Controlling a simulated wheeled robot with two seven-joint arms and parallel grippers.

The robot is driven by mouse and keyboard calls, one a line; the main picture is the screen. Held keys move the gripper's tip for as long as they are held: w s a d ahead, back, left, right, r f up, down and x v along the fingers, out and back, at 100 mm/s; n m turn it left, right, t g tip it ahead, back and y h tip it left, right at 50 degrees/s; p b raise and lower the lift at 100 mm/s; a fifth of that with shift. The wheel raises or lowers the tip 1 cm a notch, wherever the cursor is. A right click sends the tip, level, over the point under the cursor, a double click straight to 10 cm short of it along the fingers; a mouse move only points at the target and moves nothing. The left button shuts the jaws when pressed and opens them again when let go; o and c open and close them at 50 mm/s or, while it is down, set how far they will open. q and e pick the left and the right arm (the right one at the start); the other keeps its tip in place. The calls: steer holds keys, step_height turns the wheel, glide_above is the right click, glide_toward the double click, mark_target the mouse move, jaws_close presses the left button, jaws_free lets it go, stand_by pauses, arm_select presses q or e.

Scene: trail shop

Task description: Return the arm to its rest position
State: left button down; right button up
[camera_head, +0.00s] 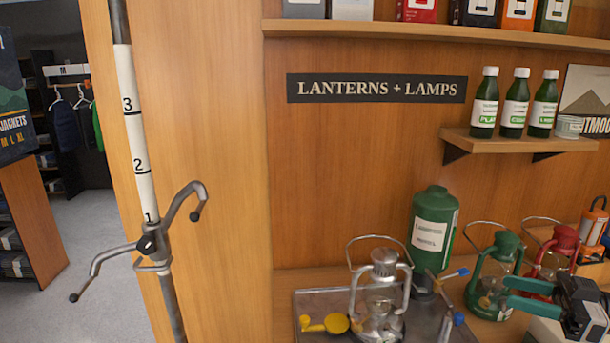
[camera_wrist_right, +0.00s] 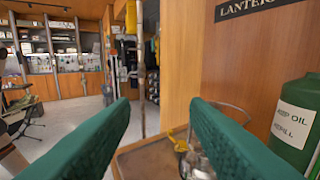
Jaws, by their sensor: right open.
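My right gripper (camera_head: 508,292) is at the lower right of the head view, its two green fingers pointing left and apart. Nothing is between them. In the wrist view the same fingers (camera_wrist_right: 162,118) stand wide open with free air between them. The fingers are in front of the red and green lanterns in the head view; I cannot tell how close they are. My left gripper is not in view.
A green oil container (camera_head: 432,232), a green lantern (camera_head: 497,262) and a red lantern (camera_head: 562,247) stand nearby. A post with hooks (camera_head: 140,160) rises at left.

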steer(key=a+f+m+t+h, duration=0.4)
steer(key=a+f+h, duration=0.15)
steer(key=f, duration=0.35)
steer(key=a+f+m+t+h, duration=0.3)
steer(key=a+f+m+h, duration=0.2)
steer(key=a+f, duration=0.3)
steer(key=s+a+f+m+g+h, duration=0.1)
steer(key=s+f+g+h, duration=0.35)
steer(key=s, duration=0.75)
steer(key=s+a+f+m+g+h, duration=0.1)
steer(key=s+f+g, duration=0.65)
steer(key=s, duration=0.55)
steer(key=s+f+b+x, duration=0.1)
steer(key=s+b+x, duration=0.25)
steer(key=x, duration=1.25)
steer(key=s+d+f+b+x, duration=0.15)
steer(key=s+x, duration=0.25)
steer(key=x, duration=1.2)
arm_select(q)
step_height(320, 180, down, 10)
steer(key=b, duration=0.5)
arm_select(e)
steer(key=s+d+f+g, duration=0.1)
steer(key=s+d+f, duration=0.1)
steer(key=s+f, duration=1.5)
step_height(320, 180, down, 2)
steer(key=shift+f+n+g, duration=0.2)
steer(key=shift+n+g, duration=0.1)
steer(key=shift+g, duration=0.1)
